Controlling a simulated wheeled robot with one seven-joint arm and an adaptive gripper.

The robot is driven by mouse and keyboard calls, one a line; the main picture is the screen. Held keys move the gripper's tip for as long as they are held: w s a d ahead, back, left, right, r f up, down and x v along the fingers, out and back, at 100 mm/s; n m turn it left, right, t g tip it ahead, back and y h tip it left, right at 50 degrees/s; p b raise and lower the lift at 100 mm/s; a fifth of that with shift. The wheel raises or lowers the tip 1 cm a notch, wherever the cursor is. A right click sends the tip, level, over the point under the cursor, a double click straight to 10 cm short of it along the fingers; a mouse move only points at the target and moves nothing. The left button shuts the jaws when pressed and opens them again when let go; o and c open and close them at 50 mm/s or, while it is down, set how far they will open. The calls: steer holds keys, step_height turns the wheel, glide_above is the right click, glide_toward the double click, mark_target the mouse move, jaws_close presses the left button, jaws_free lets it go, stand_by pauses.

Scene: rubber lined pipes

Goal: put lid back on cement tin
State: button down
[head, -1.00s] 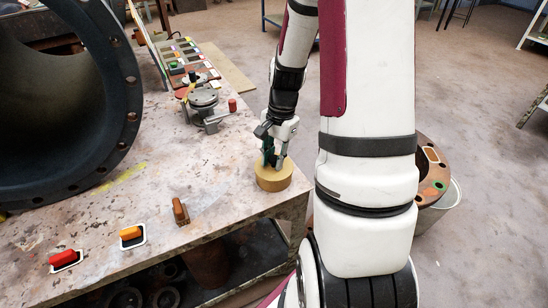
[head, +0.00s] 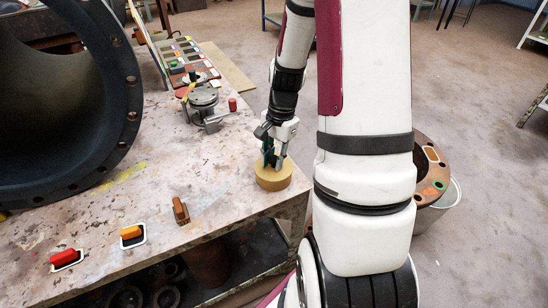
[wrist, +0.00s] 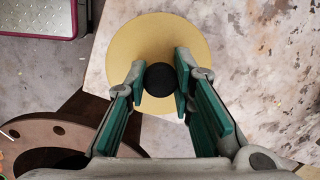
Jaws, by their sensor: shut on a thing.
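A squat tan-yellow round tin (head: 273,180) stands upright near the right corner of the workbench. From above, in the wrist view, its top is a flat yellow disc, the lid (wrist: 160,35), with a black round knob (wrist: 160,79) at the middle. My gripper (head: 270,163) points down over it, and its green-padded fingers (wrist: 159,82) are closed in on either side of the knob. The lid and tin look like one body in the head view, so I cannot tell whether a gap lies between them.
The workbench (head: 150,185) holds a large flanged pipe (head: 60,90) at left, a metal clamp-like device (head: 205,105), and red (head: 64,257), orange (head: 131,233) and brown (head: 180,210) handled items at front. A rusty flange on a bucket (head: 433,175) stands right. The bench's edge is close to the tin.

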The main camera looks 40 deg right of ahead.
steer(key=c, duration=1.3)
jaws_free()
steer(key=shift+o, duration=0.3)
steer(key=o, duration=0.4)
steer(key=shift+r, duration=0.15)
steer(key=shift+r+p, duration=2.9)
steer(key=shift+r, duration=0.5)
